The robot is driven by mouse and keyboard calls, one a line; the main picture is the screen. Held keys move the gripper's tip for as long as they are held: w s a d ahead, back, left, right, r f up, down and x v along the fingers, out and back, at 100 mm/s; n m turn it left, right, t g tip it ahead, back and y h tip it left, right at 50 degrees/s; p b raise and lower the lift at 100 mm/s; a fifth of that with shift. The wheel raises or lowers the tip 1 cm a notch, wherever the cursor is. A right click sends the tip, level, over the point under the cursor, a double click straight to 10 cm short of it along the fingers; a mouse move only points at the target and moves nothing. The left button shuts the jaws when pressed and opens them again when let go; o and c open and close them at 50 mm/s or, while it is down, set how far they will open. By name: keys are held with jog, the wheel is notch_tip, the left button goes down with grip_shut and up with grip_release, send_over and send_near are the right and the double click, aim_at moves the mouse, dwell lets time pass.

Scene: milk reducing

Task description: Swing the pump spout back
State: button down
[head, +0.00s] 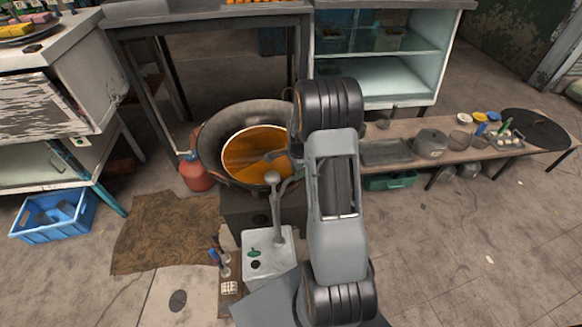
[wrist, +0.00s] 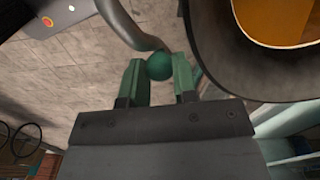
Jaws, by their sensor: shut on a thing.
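The pump spout is a grey curved pipe (wrist: 130,25) in the wrist view, with a round green knob (wrist: 159,64) at its near end. My gripper (wrist: 158,72) has its two green fingers on either side of this knob, shut on it. The knob is beside the dark rim of the wide pan (wrist: 222,62), outside it. In the head view, a grey upright post (head: 276,208) rises from a pale box (head: 268,258) in front of the pan. My arm hides my gripper and the knob there.
The wide dark pan holds an inner vessel of orange liquid (head: 255,155). A red gas cylinder (head: 196,176) stands left of it. A low bench (head: 400,150) with pots and bowls is to the right. A blue crate (head: 55,215) lies at left. Floor at lower right is clear.

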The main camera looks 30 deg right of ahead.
jog(key=s+a+m, duration=0.1)
jog(key=s+m, duration=0.6)
jog(key=shift+s+f+m, duration=0.15)
jog(key=shift+s+m, duration=0.15)
jog(key=shift+s, duration=0.05)
dwell(0.4)
jog(key=c, duration=1.1)
grip_release()
jog(key=shift+a, duration=0.1)
jog(key=shift+c, duration=0.2)
jog(key=shift+o, duration=1.3)
notch_tip(320, 180, up, 14)
jog(key=shift+d+p, duration=0.2)
jog(key=shift+p, duration=0.25)
jog(key=shift+w, duration=0.1)
